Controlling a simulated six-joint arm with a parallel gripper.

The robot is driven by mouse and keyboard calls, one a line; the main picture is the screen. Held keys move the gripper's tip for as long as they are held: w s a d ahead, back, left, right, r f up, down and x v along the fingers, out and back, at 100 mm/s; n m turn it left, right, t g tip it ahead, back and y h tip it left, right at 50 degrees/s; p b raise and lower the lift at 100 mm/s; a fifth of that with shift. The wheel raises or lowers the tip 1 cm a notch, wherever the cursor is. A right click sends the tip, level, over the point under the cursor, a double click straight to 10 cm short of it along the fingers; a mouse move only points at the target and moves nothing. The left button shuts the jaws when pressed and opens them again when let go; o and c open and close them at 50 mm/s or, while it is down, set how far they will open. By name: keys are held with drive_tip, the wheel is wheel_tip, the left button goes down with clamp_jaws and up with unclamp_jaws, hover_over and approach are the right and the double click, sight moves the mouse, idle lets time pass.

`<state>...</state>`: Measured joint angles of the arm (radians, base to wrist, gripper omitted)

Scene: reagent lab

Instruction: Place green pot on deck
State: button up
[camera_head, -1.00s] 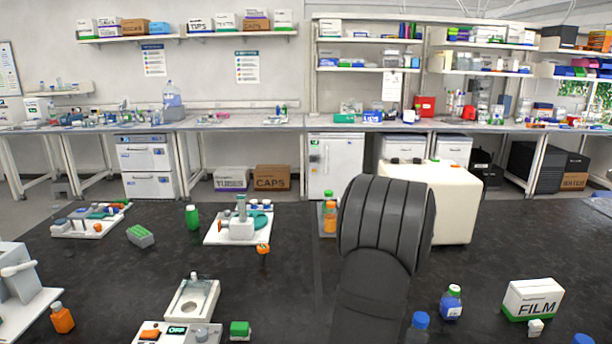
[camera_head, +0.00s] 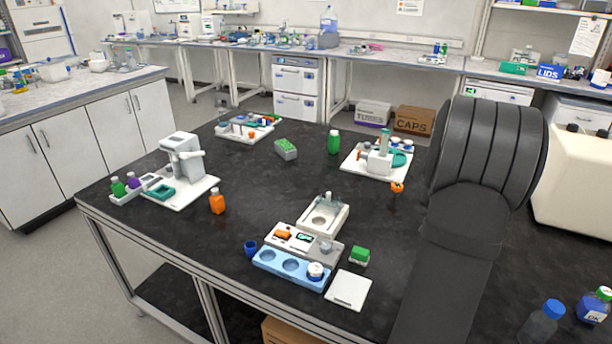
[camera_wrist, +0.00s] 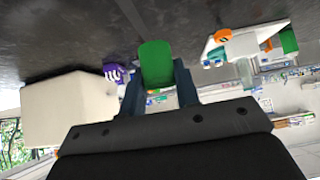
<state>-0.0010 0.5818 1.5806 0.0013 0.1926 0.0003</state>
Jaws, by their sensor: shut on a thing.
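In the wrist view my gripper (camera_wrist: 160,88) is shut on a rounded green object (camera_wrist: 157,62), which I take for the green pot. The fingers are on either side of it, above the dark bench top. In the head view, my gripper and the held object are hidden behind my dark arm. I cannot tell for certain which surface is the deck. A light-blue tray with round wells (camera_head: 265,263) is at the bench's front, with a white-and-blue pot (camera_head: 315,271) in its right well. A white instrument (camera_head: 304,238) with a lit display stands just behind it.
A white square plate (camera_head: 348,289) and green block (camera_head: 359,257) lie right of the tray. A dark blue cup (camera_head: 251,248) stands left, with an orange bottle (camera_head: 217,202) farther back. A green bottle (camera_head: 333,142) stands farther back.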

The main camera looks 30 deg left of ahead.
wheel_tip(320, 180, up, 4)
drive_tip(key=shift+r, duration=0.1)
drive_tip(key=shift+s+a, duration=0.3)
drive_tip(key=shift+s, duration=0.1)
drive_tip(key=s+a+f+n+g+y, duration=0.2)
drive_tip(key=s+a+n+g+y, duration=0.15)
drive_tip(key=s+a+n, duration=0.3)
drive_tip(key=s+a+f+n+g+y, duration=0.2)
drive_tip(key=s+a+n+y, duration=0.35)
drive_tip(key=s, duration=0.25)
drive_tip(key=s+a+r+n+g+h, duration=0.1)
drive_tip(key=s+a+r+n+g, duration=0.1)
drive_tip(key=s+a+n+g, duration=0.4)
drive_tip(key=s+a+r+n+g+h, duration=0.1)
drive_tip(key=s+a+r+n+g, duration=0.25)
drive_tip(key=s+n, duration=0.4)
wheel_tip(320, 180, down, 8)
drive_tip(key=s+a, duration=0.1)
drive_tip(key=shift+t, duration=0.4)
drive_tip(key=a+f, duration=0.2)
drive_tip(key=a, duration=0.1)
drive_tip(key=s+a+f, duration=0.1)
drive_tip(key=a+f, duration=0.1)
drive_tip(key=a, duration=0.2)
drive_tip(key=s+a+f, duration=0.1)
drive_tip(key=a+f, duration=0.2)
drive_tip(key=a, duration=0.1)
drive_tip(key=shift+s, duration=0.25)
drive_tip(key=shift+f, duration=2)
drive_tip(key=shift+f, duration=0.15)
